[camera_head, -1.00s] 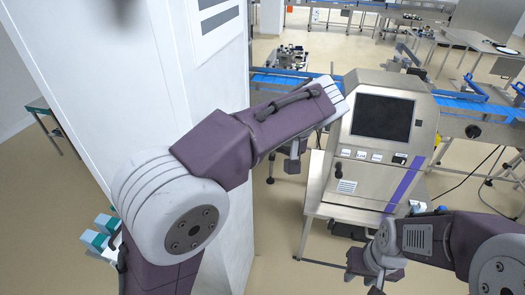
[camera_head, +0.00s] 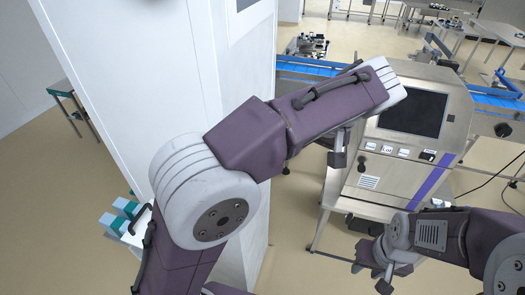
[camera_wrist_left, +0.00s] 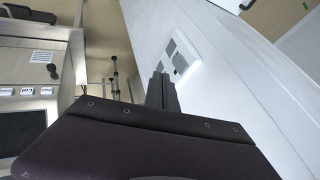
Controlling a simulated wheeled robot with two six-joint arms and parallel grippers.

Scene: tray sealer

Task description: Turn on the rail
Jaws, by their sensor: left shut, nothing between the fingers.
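The steel control cabinet (camera_head: 385,185) of the rail line stands at the right in the head view, with a black screen (camera_head: 412,113), a row of small labelled buttons (camera_head: 388,149) and a dark knob (camera_head: 427,156). It also shows at the left edge of the left wrist view (camera_wrist_left: 68,60). My left gripper (camera_wrist_left: 161,80) is shut and empty in the left wrist view, apart from the cabinet. In the head view its forearm covers the cabinet's upper left corner. My right gripper (camera_head: 384,282) hangs low in front of the cabinet; its fingers are unclear.
A blue conveyor rail (camera_head: 310,67) runs behind the cabinet and on to its right (camera_head: 500,102). A tall white column (camera_head: 130,100) stands close beside my left arm. A white plate with grey panels (camera_wrist_left: 182,58) is on its face. Steel tables (camera_head: 460,22) stand at the back.

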